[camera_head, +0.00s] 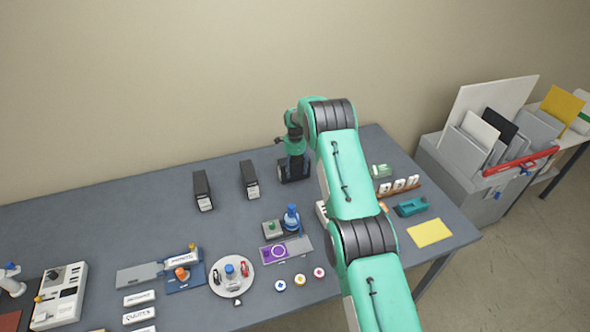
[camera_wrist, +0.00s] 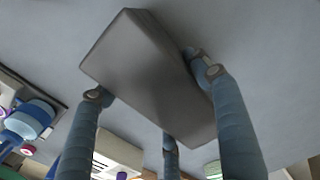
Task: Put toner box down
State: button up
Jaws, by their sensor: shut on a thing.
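A dark toner box (camera_head: 295,172) is in my gripper (camera_head: 293,155) at the back of the grey table, right of two similar black boxes. In the wrist view the same dark grey box (camera_wrist: 150,75) fills the space between the blue-grey fingers of my gripper (camera_wrist: 150,80). The fingers are shut on its sides. The box's underside is hidden, so I cannot tell whether it touches the table. Two other black toner boxes, one at the left (camera_head: 202,190) and one nearer (camera_head: 249,179), stand upright on the table with light labels at their lower fronts.
The grey table (camera_head: 120,215) has clear room around the boxes at the back. A yellow sheet (camera_head: 430,233) lies at the right. My arm hides part of the right side.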

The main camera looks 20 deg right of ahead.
dwell(0.3)
jog(key=o, duration=1.6)
jog(key=shift+f, duration=0.1)
jog(key=shift+r+b, duration=0.3)
jog(key=shift+r, duration=5.8)
